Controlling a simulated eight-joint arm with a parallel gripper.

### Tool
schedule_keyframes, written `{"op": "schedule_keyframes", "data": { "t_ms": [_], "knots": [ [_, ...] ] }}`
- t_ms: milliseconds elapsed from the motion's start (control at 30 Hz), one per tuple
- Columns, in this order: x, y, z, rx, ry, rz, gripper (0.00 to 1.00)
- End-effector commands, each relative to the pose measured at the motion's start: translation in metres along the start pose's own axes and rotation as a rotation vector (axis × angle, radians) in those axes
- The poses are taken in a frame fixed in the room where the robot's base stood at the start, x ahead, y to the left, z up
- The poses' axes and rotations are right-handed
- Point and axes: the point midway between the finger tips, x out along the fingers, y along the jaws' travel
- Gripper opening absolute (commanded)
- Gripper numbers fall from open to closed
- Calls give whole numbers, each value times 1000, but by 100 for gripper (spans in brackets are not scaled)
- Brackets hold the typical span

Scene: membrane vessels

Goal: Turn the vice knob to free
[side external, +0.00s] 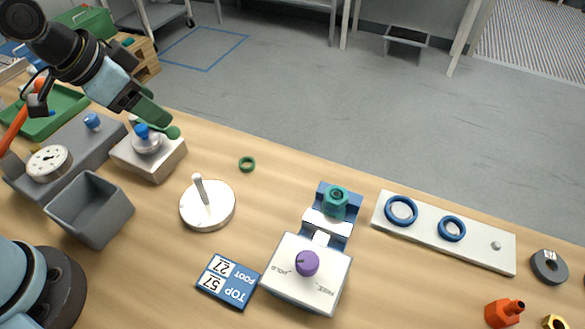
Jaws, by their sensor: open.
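The vice (322,225) is blue and white and stands on the wooden table right of centre in the side external view. Its purple knob (307,262) sits on a white plate (290,283). HOLD is printed to the left of the knob and FREE to its right, upside down in this view. A dark mark on the knob faces left, towards HOLD. A teal ribbed part (336,200) is seated in the vice's far end. My gripper (156,122) has green fingers and is open, far from the vice at upper left, close to a blue-topped grey dome (147,140).
A blue TOP/FOOT card (229,279) lies left of the vice. A white board (425,240) with two blue rings is on its right. A white disc with a peg (207,212), a green ring (247,164) and a grey bin (90,215) stand farther left. An orange fitting (503,313) is at lower right.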

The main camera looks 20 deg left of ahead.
Motion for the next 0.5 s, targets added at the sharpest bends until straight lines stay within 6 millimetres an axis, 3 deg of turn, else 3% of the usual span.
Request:
{"op": "schedule_keyframes", "data": {
  "t_ms": [33, 200, 500],
  "knots": [
    [0, 16, -15, 124, -24, 54, 61],
    [2, 75, -50, 567, -86, 250, 61],
    [5, 193, -82, 1343, -75, 641, 61]
  ]
}}
